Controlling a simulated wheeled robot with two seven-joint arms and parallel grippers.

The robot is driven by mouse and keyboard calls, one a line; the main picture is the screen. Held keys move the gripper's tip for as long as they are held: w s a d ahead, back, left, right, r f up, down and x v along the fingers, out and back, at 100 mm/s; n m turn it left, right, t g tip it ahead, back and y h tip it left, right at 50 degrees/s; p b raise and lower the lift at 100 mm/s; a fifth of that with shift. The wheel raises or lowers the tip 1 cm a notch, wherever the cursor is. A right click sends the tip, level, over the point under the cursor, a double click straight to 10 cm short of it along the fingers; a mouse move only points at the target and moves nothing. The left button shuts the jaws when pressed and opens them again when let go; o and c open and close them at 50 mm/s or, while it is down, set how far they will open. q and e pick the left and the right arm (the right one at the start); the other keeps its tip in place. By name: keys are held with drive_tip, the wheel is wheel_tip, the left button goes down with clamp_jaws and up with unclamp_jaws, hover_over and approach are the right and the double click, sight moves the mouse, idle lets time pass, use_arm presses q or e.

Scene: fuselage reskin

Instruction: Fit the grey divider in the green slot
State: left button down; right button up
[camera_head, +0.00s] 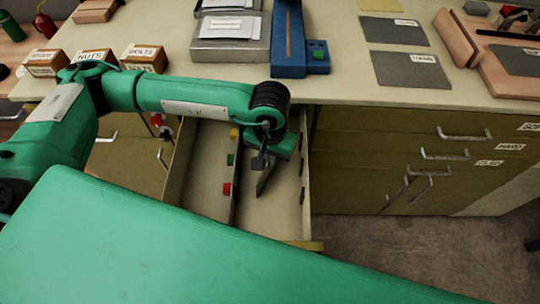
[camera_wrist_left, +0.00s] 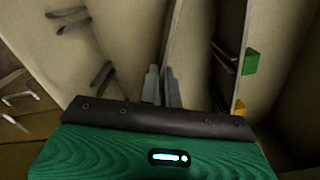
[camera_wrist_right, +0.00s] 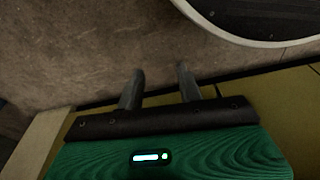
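The green slot's marker is a green tab (camera_head: 230,160) on the inner wall of the open drawer; it also shows in the left wrist view (camera_wrist_left: 251,61). My left gripper (camera_head: 261,190) points down into the drawer, right of that wall. In the left wrist view its fingers (camera_wrist_left: 161,85) are close together, with nothing clearly visible between them. I cannot make out the grey divider in any view; it may be hidden. My right gripper (camera_wrist_right: 158,88) is open and empty above the floor and is outside the head view.
A yellow tab (camera_head: 234,133) and a red tab (camera_head: 227,189) sit on the same wall. Dark slots (camera_head: 302,196) line the drawer's right wall. Grey sheets (camera_head: 408,70), a blue tool (camera_head: 290,45) and small labelled boxes (camera_head: 95,57) occupy the bench. My green arm covers the lower left.

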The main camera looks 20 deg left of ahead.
drive_tip(key=shift+w, duration=0.15)
use_arm(q)
drive_tip(key=shift+f, duration=0.1)
drive_tip(key=c, duration=1.6)
unclamp_jaws()
use_arm(e)
drive_tip(key=shift+a+r, duration=0.1)
drive_tip(key=shift+r, duration=0.35)
